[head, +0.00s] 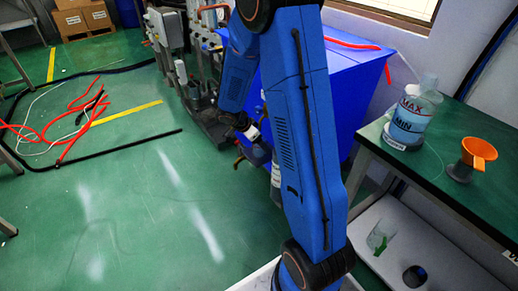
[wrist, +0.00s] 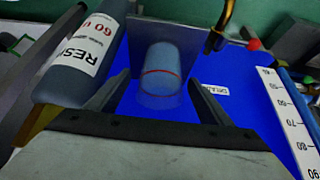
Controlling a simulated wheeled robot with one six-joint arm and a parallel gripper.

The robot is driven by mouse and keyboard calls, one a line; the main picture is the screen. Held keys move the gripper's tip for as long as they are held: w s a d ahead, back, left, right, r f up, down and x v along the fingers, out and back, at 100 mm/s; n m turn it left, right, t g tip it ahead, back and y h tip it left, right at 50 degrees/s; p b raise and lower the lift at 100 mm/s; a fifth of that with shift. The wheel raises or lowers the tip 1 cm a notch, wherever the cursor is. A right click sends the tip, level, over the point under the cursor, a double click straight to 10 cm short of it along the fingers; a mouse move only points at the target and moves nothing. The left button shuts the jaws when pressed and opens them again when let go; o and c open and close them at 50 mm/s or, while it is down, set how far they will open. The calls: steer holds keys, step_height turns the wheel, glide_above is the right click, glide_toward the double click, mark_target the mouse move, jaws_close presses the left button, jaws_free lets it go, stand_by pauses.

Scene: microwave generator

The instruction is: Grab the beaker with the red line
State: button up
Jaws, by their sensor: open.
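The beaker with the red line (wrist: 160,62) is a clear, round vessel with a thin red ring around it, seen in the wrist view. It lies ahead of my gripper (wrist: 159,80), between the lines of the two dark fingers. My gripper is open, with a wide gap between its fingers. I cannot tell how far the beaker is from the fingertips, or whether its lower part is between them. In the head view my blue arm covers the middle, and I cannot make out this beaker or the fingers there.
A grey labelled bottle (wrist: 82,55) is close on the left in the wrist view. A brass pipe (wrist: 222,28) and a number scale (wrist: 290,115) are on the right. In the head view, a MAX/MIN bottle (head: 410,118) and orange funnel (head: 478,152) stand on a bench. Red hoses (head: 70,122) lie on the floor.

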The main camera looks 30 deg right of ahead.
steer(key=c, duration=1.4)
steer(key=shift+r, duration=0.2)
